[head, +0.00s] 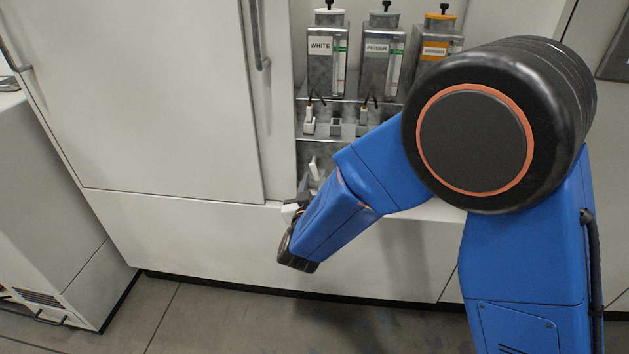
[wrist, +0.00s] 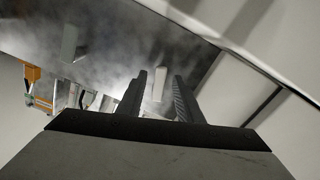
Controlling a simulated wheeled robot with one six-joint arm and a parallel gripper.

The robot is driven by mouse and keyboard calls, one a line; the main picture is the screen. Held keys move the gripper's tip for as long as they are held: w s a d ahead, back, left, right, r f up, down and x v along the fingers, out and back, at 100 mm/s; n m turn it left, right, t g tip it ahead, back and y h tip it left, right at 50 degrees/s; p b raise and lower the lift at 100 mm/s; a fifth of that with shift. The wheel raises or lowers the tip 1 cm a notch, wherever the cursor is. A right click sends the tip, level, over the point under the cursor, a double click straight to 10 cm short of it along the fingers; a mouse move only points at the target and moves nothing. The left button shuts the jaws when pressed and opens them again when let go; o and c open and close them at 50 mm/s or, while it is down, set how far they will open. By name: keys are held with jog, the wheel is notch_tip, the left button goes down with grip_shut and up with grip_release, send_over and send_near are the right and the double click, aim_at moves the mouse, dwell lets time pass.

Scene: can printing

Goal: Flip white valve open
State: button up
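The white valve (head: 314,168) shows in the head view as a small white lever below the tank labelled WHITE (head: 320,60). In the wrist view a pale upright lever (wrist: 159,84), which looks like this valve, stands between the two fingers of my gripper (wrist: 160,75). The fingers are apart, with visible gaps on both sides of the lever. In the head view my gripper (head: 304,187) is just below the valve and is mostly hidden by my blue arm. I cannot tell how far the lever reaches in between the fingers.
A PRIMER tank (head: 382,60) and an orange-labelled tank (head: 437,48) stand right of the WHITE tank. A grey-green lever (wrist: 69,43) is left of the fingers in the wrist view. A white cabinet door (head: 160,90) is at the left. My arm hides the right part of the alcove.

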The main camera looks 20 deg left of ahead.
grip_shut()
jog(key=shift+s+a+m, duration=0.1)
jog(key=shift+a+m, duration=0.15)
jog(key=shift+m, duration=0.65)
jog(key=shift+s+a+m, duration=0.1)
jog(key=shift+a+m, duration=0.1)
jog(key=shift+m, duration=0.7)
grip_release()
jog(key=v, duration=1.7)
jog(key=shift+d, duration=0.15)
